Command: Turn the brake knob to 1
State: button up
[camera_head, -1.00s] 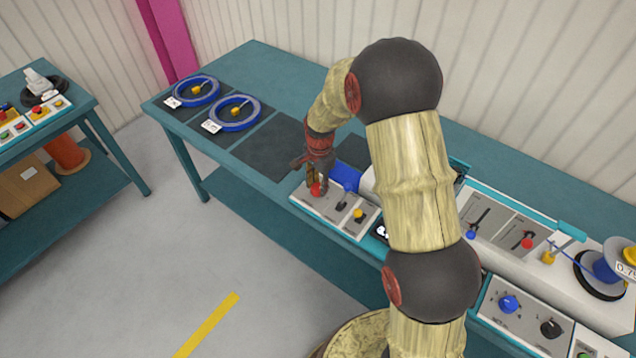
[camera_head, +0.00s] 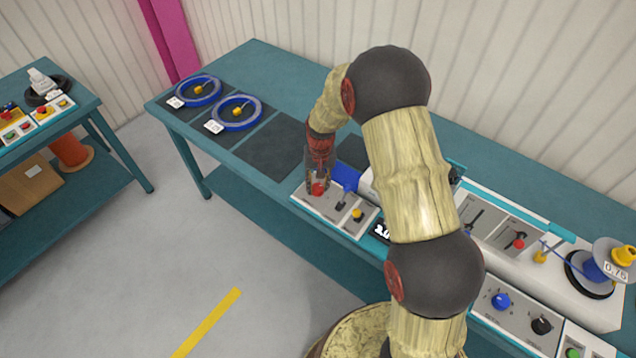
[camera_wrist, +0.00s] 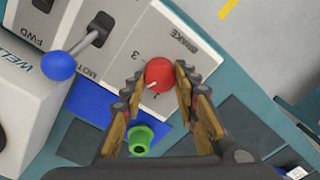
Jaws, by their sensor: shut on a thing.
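The red brake knob (camera_wrist: 159,74) sits on a pale panel beside the printed word BRAKE in the wrist view. Its white mark points to the lower left in that view. A printed 3 is left of the knob; I cannot read the other numbers near the fingers. My gripper (camera_wrist: 157,86) is shut on the knob, one finger on each side. In the head view my gripper (camera_head: 318,184) points down onto the same red knob (camera_head: 318,189) at the left end of the panel.
A blue-ended lever (camera_wrist: 58,65) and a green part (camera_wrist: 140,138) are near the knob in the wrist view. A yellow knob (camera_head: 357,214) is right of it in the head view. Blue cable coils (camera_head: 237,112) lie on the far left of the bench (camera_head: 262,62).

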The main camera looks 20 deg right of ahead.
aim_at(318, 185)
jog(key=n+p, duration=0.1)
jog(key=n, duration=0.4)
jog(key=shift+n, duration=0.3)
jog(key=n, duration=0.4)
jog(key=shift+a+n, duration=0.1)
jog(key=shift+n, duration=0.3)
jog(key=shift+p, duration=0.3)
jog(key=o, duration=1.2)
jog(key=shift+c, duration=0.2)
notch_tip(318, 185, up, 12)
jog(key=shift+w+d, duration=0.2)
